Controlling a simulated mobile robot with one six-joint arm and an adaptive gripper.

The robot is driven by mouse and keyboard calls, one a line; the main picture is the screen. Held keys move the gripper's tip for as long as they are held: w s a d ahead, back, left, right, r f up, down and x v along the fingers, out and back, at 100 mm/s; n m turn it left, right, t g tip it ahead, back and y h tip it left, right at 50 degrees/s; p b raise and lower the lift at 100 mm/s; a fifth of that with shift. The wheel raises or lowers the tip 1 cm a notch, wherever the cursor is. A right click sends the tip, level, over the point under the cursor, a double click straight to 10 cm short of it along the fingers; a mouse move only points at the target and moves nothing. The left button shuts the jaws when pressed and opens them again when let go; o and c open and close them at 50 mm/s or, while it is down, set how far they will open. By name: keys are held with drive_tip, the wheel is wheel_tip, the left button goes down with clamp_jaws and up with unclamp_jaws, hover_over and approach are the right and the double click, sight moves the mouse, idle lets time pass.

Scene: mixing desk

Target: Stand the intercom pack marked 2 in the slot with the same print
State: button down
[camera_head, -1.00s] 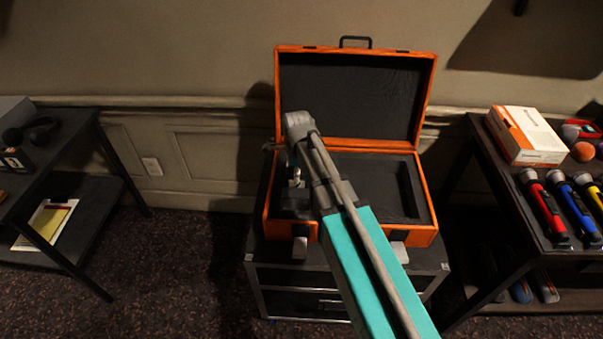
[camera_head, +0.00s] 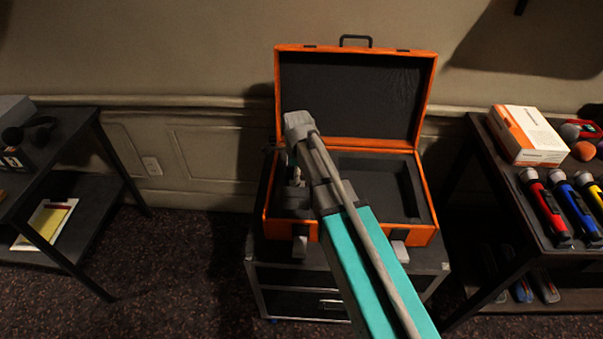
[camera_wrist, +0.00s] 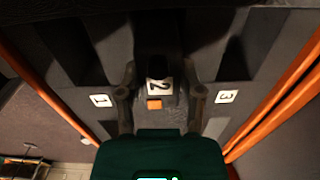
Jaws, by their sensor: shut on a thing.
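In the wrist view my gripper (camera_wrist: 160,74) is shut on the intercom pack (camera_wrist: 147,116), a dark grey piece with a white label 2 and an orange square on its near face. The pack is over the grey foam of the open orange case (camera_head: 428,201), lined up with the middle dark slot (camera_wrist: 152,32). How far it is inside that slot is hidden. Labels 1 (camera_wrist: 101,100) and 3 (camera_wrist: 227,96) lie on the foam to either side, beside dark, empty-looking slots. The slot's own label is not visible. In the head view my arm hides much of the pack.
The case lid (camera_head: 350,98) stands open at the back, and the right recess of the case (camera_head: 375,190) is empty. A left table (camera_head: 75,145) holds headphones. A right table (camera_head: 520,200) holds a white-orange box (camera_head: 528,136) and several coloured microphones.

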drive_tip(key=shift+f, duration=0.1)
drive_tip(key=shift+c, duration=0.8)
unclamp_jaws()
